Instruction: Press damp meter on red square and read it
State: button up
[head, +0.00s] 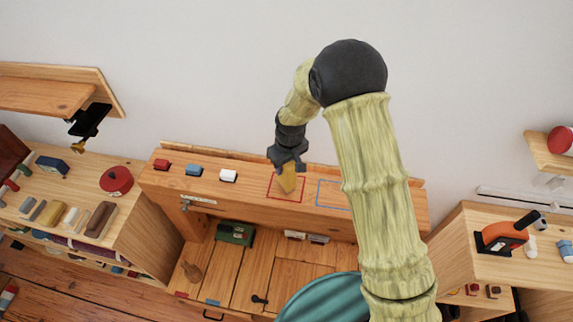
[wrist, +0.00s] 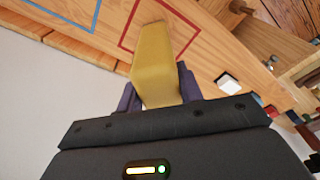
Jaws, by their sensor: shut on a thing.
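My gripper (head: 287,168) is shut on a yellow block-shaped thing, the damp meter (head: 288,183), over the wooden beam (head: 250,194). The meter also shows in the wrist view (wrist: 156,65), between my fingers (wrist: 158,88). Its lower end is at the red square (head: 272,196), a red outline on the beam. In the wrist view the red square (wrist: 127,44) shows around the meter's far end. I cannot tell whether the tip touches the wood. No readout on the meter is visible.
A blue outlined square (head: 318,195) lies right of the red one, partly behind my arm. Red (head: 161,164), blue (head: 193,170) and white (head: 228,175) blocks stand on the beam to the left. A shelf (head: 45,92) juts out at upper left. An orange tool (head: 503,236) stands at right.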

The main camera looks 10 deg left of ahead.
jog(key=shift+r+p, duration=1.6)
jog(key=shift+r, duration=1.35)
jog(key=shift+w+f, duration=0.1)
jog(key=shift+w, duration=0.05)
jog(key=shift+s, duration=0.2)
jog(key=shift+w, duration=0.1)
